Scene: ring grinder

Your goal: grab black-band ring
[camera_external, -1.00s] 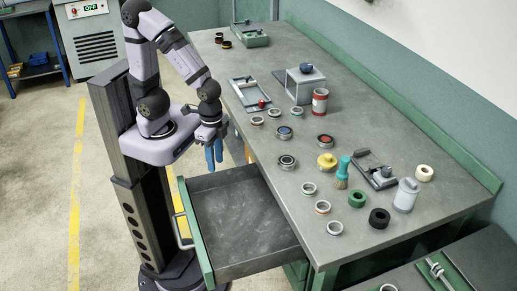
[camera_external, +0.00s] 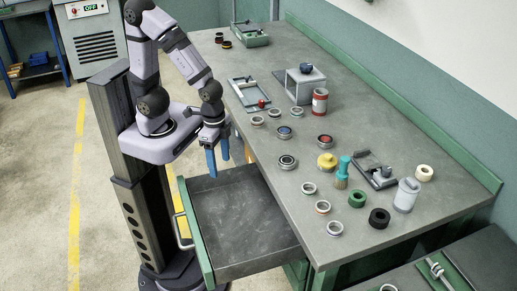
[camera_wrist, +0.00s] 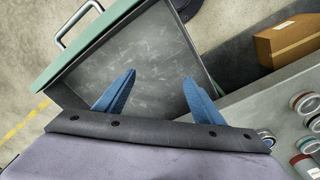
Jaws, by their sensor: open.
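Several small metal rings lie on the grey workbench in the external view. One ring with a dark band (camera_external: 287,161) lies near the bench's front edge, above the open drawer; the view is too small to be sure of its band colour. My gripper (camera_external: 217,158) has blue fingers pointing down, beside the bench edge and above the open drawer's back left area. In the wrist view my gripper (camera_wrist: 160,76) is open and empty, with the drawer floor between its fingers. Part of the rings shows at the wrist view's right edge.
The open drawer (camera_external: 240,215) is empty. A blue-centred ring (camera_external: 284,133), a red-centred ring (camera_external: 325,140), a yellow pot (camera_external: 327,161), a teal brush (camera_external: 344,170), a green roll (camera_external: 357,198) and a black roll (camera_external: 379,218) stand close by.

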